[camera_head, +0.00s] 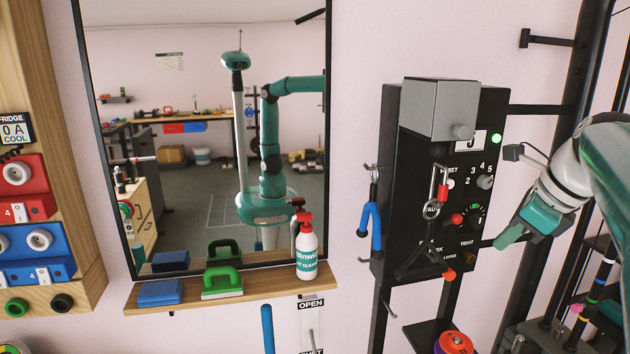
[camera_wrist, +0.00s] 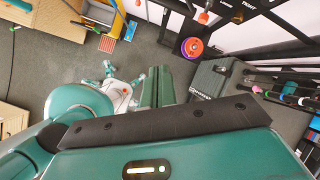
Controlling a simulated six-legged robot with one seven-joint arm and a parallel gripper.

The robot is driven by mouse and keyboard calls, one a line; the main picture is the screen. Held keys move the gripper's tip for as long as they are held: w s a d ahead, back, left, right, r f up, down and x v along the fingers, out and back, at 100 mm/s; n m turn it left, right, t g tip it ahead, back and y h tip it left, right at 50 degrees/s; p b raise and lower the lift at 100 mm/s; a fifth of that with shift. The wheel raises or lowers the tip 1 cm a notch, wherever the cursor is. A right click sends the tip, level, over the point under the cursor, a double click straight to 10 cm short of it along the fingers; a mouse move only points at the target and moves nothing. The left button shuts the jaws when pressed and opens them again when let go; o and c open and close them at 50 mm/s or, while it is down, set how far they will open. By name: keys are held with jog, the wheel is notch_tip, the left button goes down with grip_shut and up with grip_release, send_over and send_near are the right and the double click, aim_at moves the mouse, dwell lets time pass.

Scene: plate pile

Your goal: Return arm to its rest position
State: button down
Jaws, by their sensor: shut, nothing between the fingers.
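My arm comes in from the right edge in the head view, and my gripper (camera_head: 508,238) hangs in the air right of the black control panel (camera_head: 410,215), pointing down and left. Its green fingers are together with nothing between them. In the wrist view the green fingers of my gripper (camera_wrist: 157,86) show side by side and closed, above the grey floor (camera_wrist: 162,35). I cannot tell the exact gap between the fingertips and the panel's edge.
A wooden shelf (camera_head: 240,296) under the mirror (camera_head: 210,130) holds a blue sponge (camera_head: 160,292), a green-handled brush (camera_head: 222,282) and a spray bottle (camera_head: 306,252). Black rack posts (camera_head: 545,170) stand behind my gripper. A red-orange reel (camera_wrist: 192,47) and a dark case (camera_wrist: 215,80) lie below.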

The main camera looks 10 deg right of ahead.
jog(key=s+a+f+n, duration=0.3)
jog(key=a+f+n, duration=0.2)
jog(key=a+n, duration=0.3)
jog(key=s+a+f+n+h, duration=0.1)
jog(key=s+a+f+n, duration=0.2)
jog(key=a+f+n, duration=0.3)
jog(key=s+a+f+n, duration=0.3)
jog(key=a+f+n, duration=0.3)
jog(key=a+n, duration=0.6)
jog(key=n, duration=0.2)
jog(key=shift+s+f+n+h, duration=0.2)
jog(key=shift+s+n+h, duration=0.1)
jog(key=shift+s+n, duration=0.1)
